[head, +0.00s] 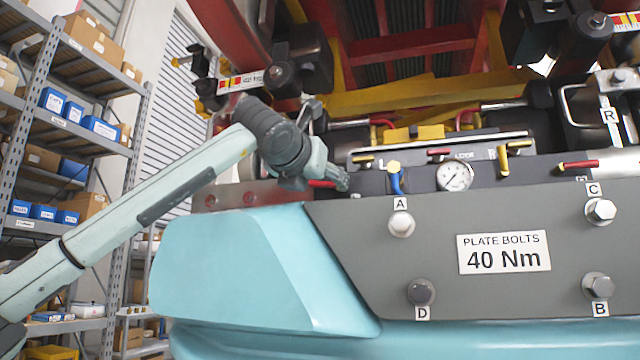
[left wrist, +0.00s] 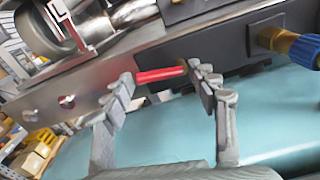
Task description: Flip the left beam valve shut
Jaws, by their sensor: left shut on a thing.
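The left beam valve shows as a red lever (head: 322,183) at the left end of the dark panel, lying nearly level. In the left wrist view the red lever (left wrist: 160,75) lies crosswise between my two fingers, its ends close to the fingers. My left gripper (head: 338,180) is at this lever, shut on it; the fingers stand apart by about the lever's length. The valve body behind the lever is partly hidden by the fingers. My right gripper is in neither view.
A blue-handled valve (head: 395,178), a round gauge (head: 454,177) and a yellow valve lever (head: 503,158) sit right of the lever. Another red lever (head: 578,164) is at the far right. Below are the grey bolt plate (head: 500,300) and the teal body (head: 250,270).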

